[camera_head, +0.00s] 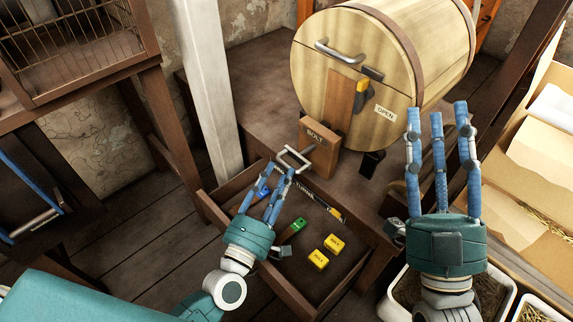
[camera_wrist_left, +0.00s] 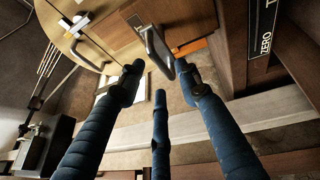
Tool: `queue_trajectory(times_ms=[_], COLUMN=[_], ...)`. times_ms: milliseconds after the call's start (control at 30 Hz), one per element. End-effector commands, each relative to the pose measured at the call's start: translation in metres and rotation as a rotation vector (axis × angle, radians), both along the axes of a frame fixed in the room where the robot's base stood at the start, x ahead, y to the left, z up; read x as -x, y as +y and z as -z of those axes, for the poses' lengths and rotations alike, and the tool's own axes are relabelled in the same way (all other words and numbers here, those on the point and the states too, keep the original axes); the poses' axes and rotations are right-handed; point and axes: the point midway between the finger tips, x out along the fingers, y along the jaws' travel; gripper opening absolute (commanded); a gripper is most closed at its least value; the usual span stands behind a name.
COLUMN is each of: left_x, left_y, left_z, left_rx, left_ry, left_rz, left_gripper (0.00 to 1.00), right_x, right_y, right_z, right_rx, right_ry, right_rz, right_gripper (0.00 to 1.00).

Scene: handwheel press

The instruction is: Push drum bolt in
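The drum bolt is a wooden block (camera_head: 320,146) marked BOLT, with a metal loop handle (camera_head: 292,158), in front of the wooden drum (camera_head: 330,60). My left gripper (camera_head: 279,170) is just below the handle in the head view, its fingers pointing at it. In the left wrist view the handle (camera_wrist_left: 157,52) shows beyond and between the spread fingertips (camera_wrist_left: 157,80); I cannot tell whether a finger touches it. The left gripper is open. My right gripper (camera_head: 438,112) is open and empty, fingers up, in front of the drum's lower right side.
An open drawer (camera_head: 340,262) below holds yellow boxes (camera_head: 326,250) and several small tools. A white post (camera_head: 208,80) stands left of the bolt. An OPEN label (camera_head: 385,112) is on the drum face. Cardboard boxes (camera_head: 540,180) and white bins (camera_head: 505,300) crowd the right.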

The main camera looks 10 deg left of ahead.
Motion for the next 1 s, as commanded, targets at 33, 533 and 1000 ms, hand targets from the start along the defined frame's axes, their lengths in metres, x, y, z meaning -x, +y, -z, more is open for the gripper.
queue_trajectory(times_ms=[33, 533, 1000], left_x=[-0.011, -0.045, -0.044], left_y=[-0.001, -0.008, -0.009], left_z=[-0.002, -0.007, -0.006], left_rx=[0.003, -0.002, -0.002], left_ry=[-0.003, 0.002, 0.001], left_rz=[-0.003, 0.000, 0.001], left_gripper=[0.34, 0.34, 0.00], right_x=[0.003, 0.016, 0.016], right_y=[0.000, -0.002, -0.002], right_z=[-0.003, -0.018, -0.018], right_rx=[-0.006, -0.031, -0.031], right_ry=[-0.021, -0.107, -0.107], right_rz=[-0.001, -0.006, -0.006], right_gripper=[0.40, 0.40, 0.40])
